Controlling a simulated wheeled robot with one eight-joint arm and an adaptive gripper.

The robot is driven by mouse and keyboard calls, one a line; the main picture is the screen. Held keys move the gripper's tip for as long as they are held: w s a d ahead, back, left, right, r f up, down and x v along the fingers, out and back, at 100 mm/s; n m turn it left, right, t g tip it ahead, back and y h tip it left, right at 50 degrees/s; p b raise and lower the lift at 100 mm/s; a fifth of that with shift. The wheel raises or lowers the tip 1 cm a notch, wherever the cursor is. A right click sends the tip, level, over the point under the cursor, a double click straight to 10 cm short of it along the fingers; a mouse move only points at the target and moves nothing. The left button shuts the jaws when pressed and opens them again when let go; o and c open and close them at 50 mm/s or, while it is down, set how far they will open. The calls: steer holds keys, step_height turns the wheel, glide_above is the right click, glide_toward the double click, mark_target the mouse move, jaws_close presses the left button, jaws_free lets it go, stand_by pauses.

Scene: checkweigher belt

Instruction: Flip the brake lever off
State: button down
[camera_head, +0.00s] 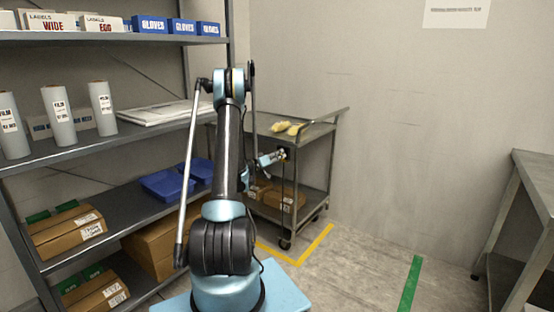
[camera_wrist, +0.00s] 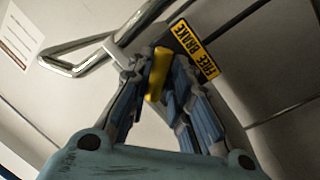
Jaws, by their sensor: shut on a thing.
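The yellow brake lever (camera_wrist: 157,72) stands between my fingers in the wrist view, below a yellow label (camera_wrist: 195,48) with the words FREE and BRAKE. My gripper (camera_wrist: 163,85) is shut on the lever, with blue-padded fingers on both sides of it. In the head view, my gripper (camera_head: 281,155) is at the side of the grey cart (camera_head: 320,130), just under its top tray. The lever is hidden there behind my gripper, and its exact angle is hard to tell.
A bent metal tube (camera_wrist: 85,62) runs close to my fingers. Yellow items (camera_head: 286,128) lie on the cart's top, and cartons (camera_head: 284,201) sit on its lower shelf. A shelf rack (camera_head: 120,139) stands left of my arm.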

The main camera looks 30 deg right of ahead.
steer(key=c, duration=1.6)
jaws_free()
steer(key=shift+o, duration=0.2)
steer(key=v, duration=0.7)
steer(key=shift+a, duration=0.3)
